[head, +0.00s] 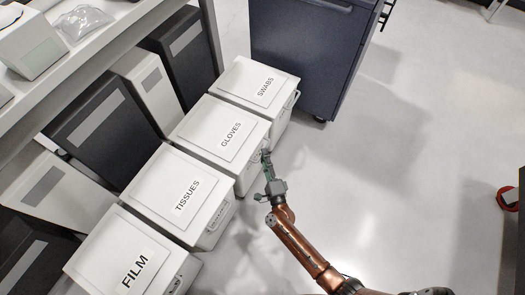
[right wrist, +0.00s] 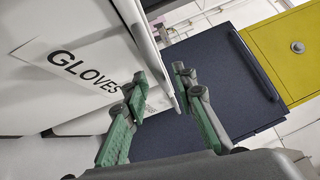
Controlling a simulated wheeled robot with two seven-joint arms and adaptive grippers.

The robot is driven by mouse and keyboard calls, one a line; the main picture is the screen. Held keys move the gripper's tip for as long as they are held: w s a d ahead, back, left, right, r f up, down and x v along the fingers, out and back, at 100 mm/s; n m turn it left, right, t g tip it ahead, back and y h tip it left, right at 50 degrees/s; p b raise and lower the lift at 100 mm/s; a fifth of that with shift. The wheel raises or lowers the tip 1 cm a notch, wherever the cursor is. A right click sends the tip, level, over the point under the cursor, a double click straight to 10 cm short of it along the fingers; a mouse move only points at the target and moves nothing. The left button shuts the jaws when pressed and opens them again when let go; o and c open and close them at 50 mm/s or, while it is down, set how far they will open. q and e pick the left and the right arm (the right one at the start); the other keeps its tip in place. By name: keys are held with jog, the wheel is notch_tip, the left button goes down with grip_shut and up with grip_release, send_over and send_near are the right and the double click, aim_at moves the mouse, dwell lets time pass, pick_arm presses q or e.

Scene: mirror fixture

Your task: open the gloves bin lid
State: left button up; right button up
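The gloves bin (head: 247,178) is a white box in a row of labelled bins. Its lid (head: 212,116) lies flat and looks closed, with a GLOVES label (head: 231,134) on top. My right gripper (head: 265,156) is at the bin's front edge, near the lid's front rim. In the right wrist view, the green fingers of the gripper (right wrist: 162,82) are apart, with the white lid edge (right wrist: 157,62) seen between them. I cannot tell whether either finger touches it. The GLOVES label (right wrist: 82,70) shows there too. My left gripper is not in view.
The swabs bin (head: 252,83) stands beyond the gloves bin and the tissues bin (head: 172,190) and film bin (head: 128,258) nearer. A dark blue cabinet (head: 312,55) stands past the swabs bin. A shelf (head: 105,50) runs above left.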

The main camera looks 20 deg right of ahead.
jog(key=shift+w+d+r, duration=0.1)
jog(key=shift+w+r, duration=0.05)
jog(key=shift+w, duration=1)
jog(key=shift+c, duration=0.6)
grip_shut()
